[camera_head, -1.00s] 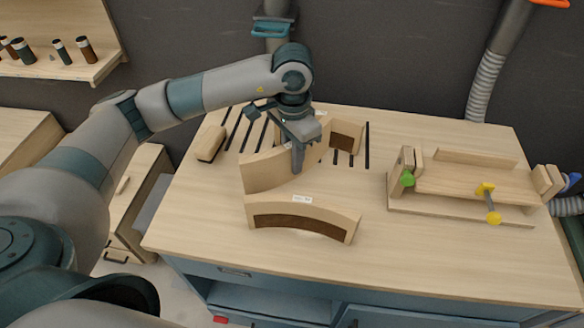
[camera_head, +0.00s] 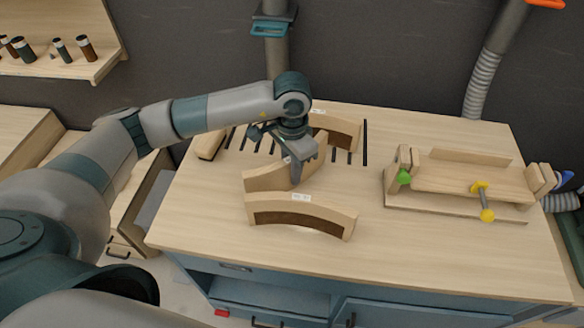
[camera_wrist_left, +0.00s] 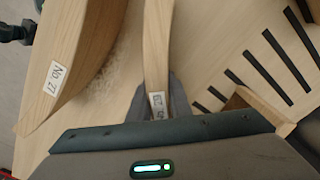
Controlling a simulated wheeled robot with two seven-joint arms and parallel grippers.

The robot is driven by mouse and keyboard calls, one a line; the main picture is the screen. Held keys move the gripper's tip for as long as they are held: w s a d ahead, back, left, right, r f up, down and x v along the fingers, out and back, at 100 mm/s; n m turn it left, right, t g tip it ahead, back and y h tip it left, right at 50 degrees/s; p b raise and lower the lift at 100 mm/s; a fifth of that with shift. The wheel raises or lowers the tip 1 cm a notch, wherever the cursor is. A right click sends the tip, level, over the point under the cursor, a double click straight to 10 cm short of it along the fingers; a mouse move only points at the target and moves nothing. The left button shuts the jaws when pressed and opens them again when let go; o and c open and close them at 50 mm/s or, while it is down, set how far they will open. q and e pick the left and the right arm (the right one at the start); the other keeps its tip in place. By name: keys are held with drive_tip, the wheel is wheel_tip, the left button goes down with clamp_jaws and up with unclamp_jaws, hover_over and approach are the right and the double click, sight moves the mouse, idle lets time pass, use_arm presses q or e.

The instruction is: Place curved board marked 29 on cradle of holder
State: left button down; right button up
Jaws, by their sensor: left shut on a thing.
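A curved wooden board (camera_head: 268,178) stands on edge mid-table, behind another curved board. My left gripper (camera_head: 296,175) is shut on it from above, with its fingers on either side. In the left wrist view the same board (camera_wrist_left: 157,45) runs up from between the fingers (camera_wrist_left: 155,105). Its white label sits at the fingers and is partly covered, so I cannot read its number surely. The wooden holder (camera_head: 460,212) stands at the right of the table, with its cradle (camera_head: 455,180) empty between end blocks. My right gripper is not in view.
A second curved board (camera_head: 300,215), its label hard to read, stands at the front. A third (camera_head: 336,128) stands behind near the dark slots (camera_head: 365,145). A small wooden block (camera_head: 210,143) lies at the left. The holder carries a green knob (camera_head: 404,177) and yellow clamp (camera_head: 480,188).

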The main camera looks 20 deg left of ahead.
use_arm(q)
drive_tip(key=shift+f, duration=0.1)
drive_tip(key=c, duration=1.6)
unclamp_jaws()
